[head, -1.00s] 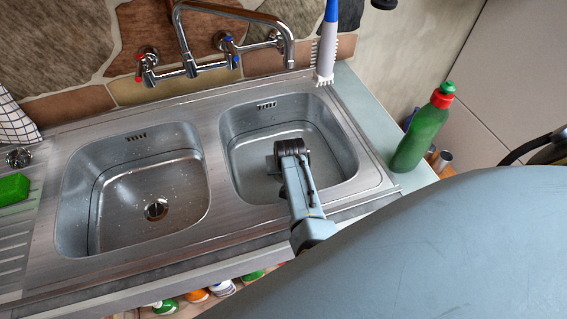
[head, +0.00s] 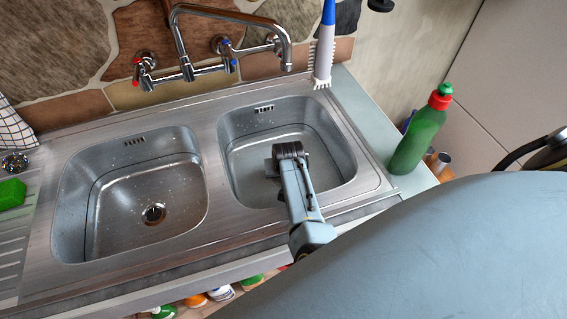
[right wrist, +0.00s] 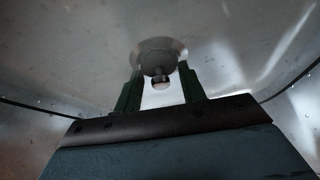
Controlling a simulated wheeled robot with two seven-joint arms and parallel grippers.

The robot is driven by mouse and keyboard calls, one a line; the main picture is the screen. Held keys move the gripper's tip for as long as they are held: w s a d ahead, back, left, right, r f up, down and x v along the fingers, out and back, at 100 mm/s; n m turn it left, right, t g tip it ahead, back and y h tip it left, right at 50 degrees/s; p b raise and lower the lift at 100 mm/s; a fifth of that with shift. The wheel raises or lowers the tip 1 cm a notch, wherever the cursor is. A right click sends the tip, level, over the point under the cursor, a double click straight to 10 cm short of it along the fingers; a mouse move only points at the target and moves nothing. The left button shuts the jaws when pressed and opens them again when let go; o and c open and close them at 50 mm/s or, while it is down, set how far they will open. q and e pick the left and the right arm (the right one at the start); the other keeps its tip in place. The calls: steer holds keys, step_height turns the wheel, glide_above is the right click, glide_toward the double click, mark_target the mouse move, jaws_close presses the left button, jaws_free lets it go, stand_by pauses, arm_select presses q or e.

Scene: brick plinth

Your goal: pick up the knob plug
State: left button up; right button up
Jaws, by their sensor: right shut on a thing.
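The knob plug (right wrist: 161,82) shows in the right wrist view as a small metal knob below a round grey disc. My right gripper (right wrist: 161,72) has a dark green finger on each side of it and is shut on it. In the head view my right gripper (head: 276,165) reaches down into the right basin (head: 330,165); the plug is hidden there behind the gripper. Whether the plug is still seated in the drain cannot be told. My left gripper is not in view.
The left basin (head: 110,205) is empty, with an open drain. A tap (head: 235,70) reaches over the back of the sink. A brush (head: 324,50) stands behind the right basin. A green bottle (head: 418,140) stands on the right ledge. A green sponge (head: 11,193) lies at left.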

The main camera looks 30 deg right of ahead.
step_height(320, 180, up, 21)
steer(key=p, duration=1.3)
steer(key=shift+r, duration=0.15)
stand_by(0.4)
